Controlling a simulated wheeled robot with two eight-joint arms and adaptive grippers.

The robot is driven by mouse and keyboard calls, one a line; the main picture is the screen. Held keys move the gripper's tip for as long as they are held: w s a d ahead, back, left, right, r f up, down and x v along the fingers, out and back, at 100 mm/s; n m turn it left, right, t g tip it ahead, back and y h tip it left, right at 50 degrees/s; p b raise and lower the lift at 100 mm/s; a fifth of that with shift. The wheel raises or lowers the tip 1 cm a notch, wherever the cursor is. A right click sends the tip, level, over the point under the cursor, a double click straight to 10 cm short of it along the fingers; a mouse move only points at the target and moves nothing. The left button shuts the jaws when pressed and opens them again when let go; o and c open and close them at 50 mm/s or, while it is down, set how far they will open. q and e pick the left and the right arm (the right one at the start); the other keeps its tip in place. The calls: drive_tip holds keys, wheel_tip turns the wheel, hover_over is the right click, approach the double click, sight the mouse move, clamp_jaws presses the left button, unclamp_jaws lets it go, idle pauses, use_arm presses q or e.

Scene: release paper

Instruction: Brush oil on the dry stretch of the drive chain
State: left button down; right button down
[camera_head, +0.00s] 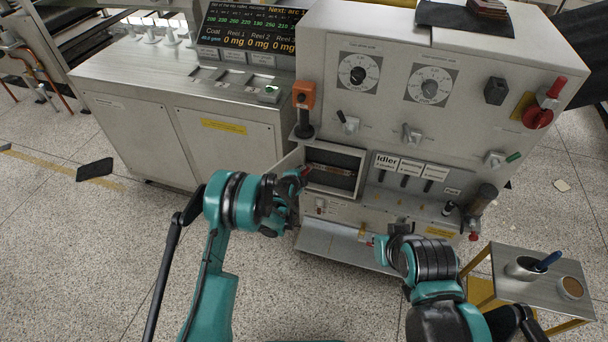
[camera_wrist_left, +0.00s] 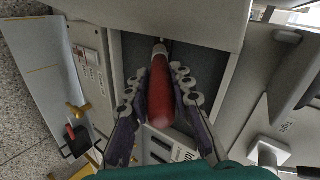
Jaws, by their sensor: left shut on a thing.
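My left gripper (camera_head: 294,186) is shut on a red handle (camera_wrist_left: 160,95) with a pale metal collar at its far end. The handle points into an open, dark recess (camera_head: 335,182) in the grey machine. The tip beyond the collar is too small to make out, so I cannot tell whether it touches anything. Inside the recess a thin brownish strip (camera_head: 330,168) runs across; it may be the drive chain, but links and dry parts cannot be made out. My right gripper (camera_head: 385,238) is in front of the machine's lower right; its fingers are too small to judge.
An orange box with a lever (camera_head: 303,95) stands left above the recess. Labelled levers (camera_head: 405,180) sit right of it. A small side table (camera_head: 508,283) at the lower right holds a pot (camera_head: 522,268) with a blue-handled tool and a brown-topped cup (camera_head: 571,288).

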use_arm(q)
drive_tip(key=shift+s+a, duration=0.3)
drive_tip(key=shift+s, duration=0.65)
drive_tip(key=shift+s+a, duration=0.3)
drive_tip(key=shift+s, duration=0.65)
drive_tip(key=shift+s+a, duration=0.3)
drive_tip(key=shift+s, duration=0.65)
